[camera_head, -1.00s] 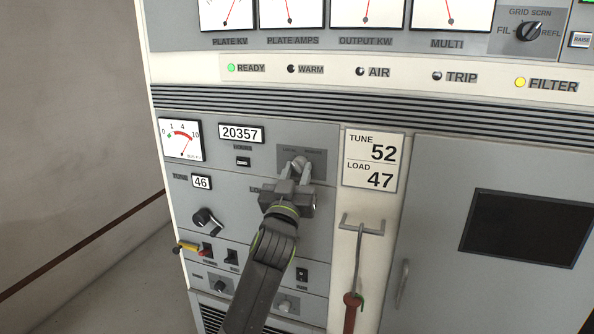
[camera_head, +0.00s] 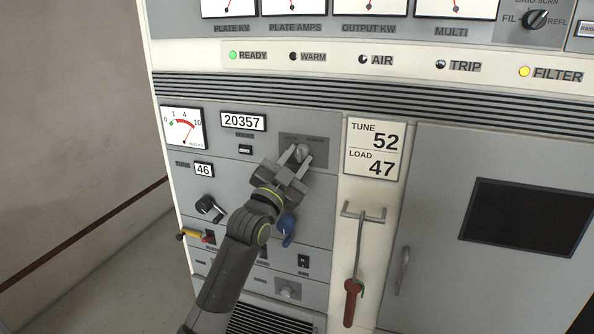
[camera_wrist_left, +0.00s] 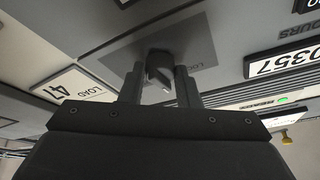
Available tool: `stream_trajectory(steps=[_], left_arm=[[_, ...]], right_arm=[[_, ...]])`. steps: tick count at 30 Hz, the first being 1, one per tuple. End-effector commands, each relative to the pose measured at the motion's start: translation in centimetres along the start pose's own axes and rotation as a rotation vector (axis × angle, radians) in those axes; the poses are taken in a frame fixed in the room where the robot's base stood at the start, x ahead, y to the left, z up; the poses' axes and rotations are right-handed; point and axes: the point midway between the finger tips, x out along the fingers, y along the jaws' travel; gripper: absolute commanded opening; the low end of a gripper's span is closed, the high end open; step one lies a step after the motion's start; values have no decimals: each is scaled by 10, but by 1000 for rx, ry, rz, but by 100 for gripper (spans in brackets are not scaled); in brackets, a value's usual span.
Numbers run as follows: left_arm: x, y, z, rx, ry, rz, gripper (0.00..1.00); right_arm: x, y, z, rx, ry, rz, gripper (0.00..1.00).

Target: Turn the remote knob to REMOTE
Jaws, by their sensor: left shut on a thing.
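My left gripper (camera_head: 297,158) is shut on the knob, one finger on each side, and is tilted in the head view. In the left wrist view the knob (camera_wrist_left: 159,68) sits between the two fingers (camera_wrist_left: 160,85). Its exact pointing direction is hard to tell. My right gripper is not in view.
A black crank (camera_head: 208,207) and a yellow-red handle (camera_head: 193,236) stick out at lower left. A hook with a red handle (camera_head: 354,290) hangs right of the panel. The cabinet door (camera_head: 450,190) is flat.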

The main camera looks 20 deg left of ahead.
Motion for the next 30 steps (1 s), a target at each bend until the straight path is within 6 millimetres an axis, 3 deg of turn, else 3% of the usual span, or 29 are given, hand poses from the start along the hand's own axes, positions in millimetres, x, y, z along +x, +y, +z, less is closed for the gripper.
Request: stream_trajectory(steps=[1, 3, 12, 21, 30], left_arm=[[-3, 3, 6, 37, 5, 12, 7], [-3, 3, 7, 90, 8, 34, 7], [-2, -2, 5, 345, 21, 142, 7], [0, -6, 2, 589, 33, 248, 7], [1, -8, 0, 762, 43, 322, 7]], right_arm=[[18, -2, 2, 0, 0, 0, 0], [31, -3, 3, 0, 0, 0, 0], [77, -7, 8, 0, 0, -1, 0], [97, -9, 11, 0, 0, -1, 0], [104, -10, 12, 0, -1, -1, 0]])
